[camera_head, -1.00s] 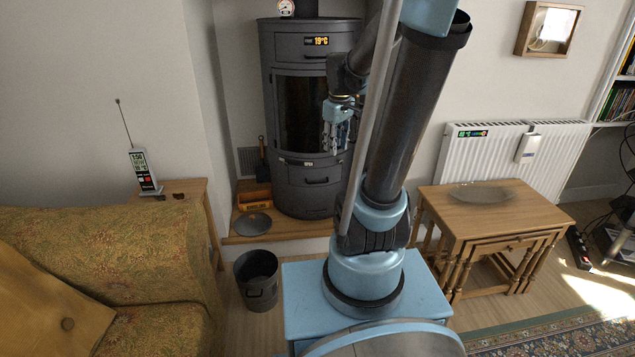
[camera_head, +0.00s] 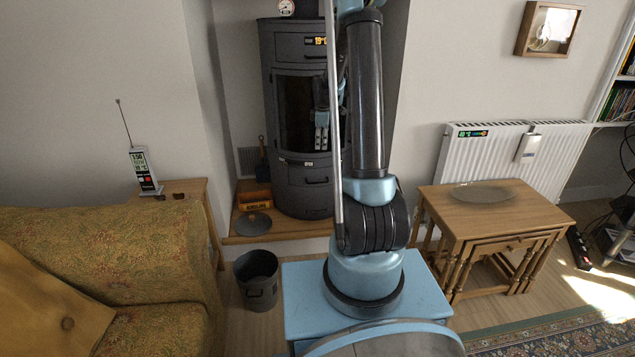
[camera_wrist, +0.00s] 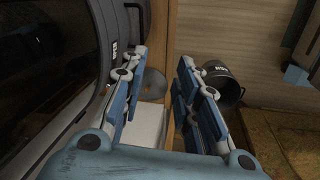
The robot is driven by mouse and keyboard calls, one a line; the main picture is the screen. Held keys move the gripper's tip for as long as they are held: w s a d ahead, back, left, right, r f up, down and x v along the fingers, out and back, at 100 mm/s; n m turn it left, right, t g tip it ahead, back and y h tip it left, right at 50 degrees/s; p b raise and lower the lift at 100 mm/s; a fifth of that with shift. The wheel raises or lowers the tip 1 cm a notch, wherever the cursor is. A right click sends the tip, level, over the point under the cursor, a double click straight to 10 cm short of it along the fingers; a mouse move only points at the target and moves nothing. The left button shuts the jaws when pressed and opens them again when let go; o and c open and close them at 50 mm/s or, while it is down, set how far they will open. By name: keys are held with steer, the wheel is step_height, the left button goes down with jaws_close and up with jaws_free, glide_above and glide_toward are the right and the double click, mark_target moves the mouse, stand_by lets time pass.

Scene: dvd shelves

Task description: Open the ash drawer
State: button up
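The dark grey stove (camera_head: 293,120) stands in the alcove. Its lower front holds a drawer (camera_head: 308,189) with a dark bar handle (camera_head: 317,181) and a small light label above it. The drawer looks shut. My gripper (camera_head: 321,143) hangs in front of the stove's glass door, above the drawer handle. In the wrist view, my gripper (camera_wrist: 163,62) is open, with its two blue-grey fingers apart and nothing between them. The stove's dark front (camera_wrist: 45,60) fills the left of that view, close beside the left finger.
A dark bucket (camera_head: 257,280) stands on the floor in front. A sofa (camera_head: 110,270) is left; a wooden table (camera_head: 515,215) and radiator (camera_head: 505,150) are right.

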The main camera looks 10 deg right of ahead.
steer(key=w+f+n, duration=0.3)
steer(key=w+f, duration=0.4)
steer(key=f, duration=0.1)
glide_toward(318, 179)
steer(key=f, duration=0.2)
steer(key=s+f, duration=0.1)
steer(key=f, duration=0.1)
steer(key=s+f, duration=0.1)
steer(key=f, duration=0.2)
steer(key=shift+s+a, duration=0.1)
steer(key=shift+a, duration=0.3)
jaws_close()
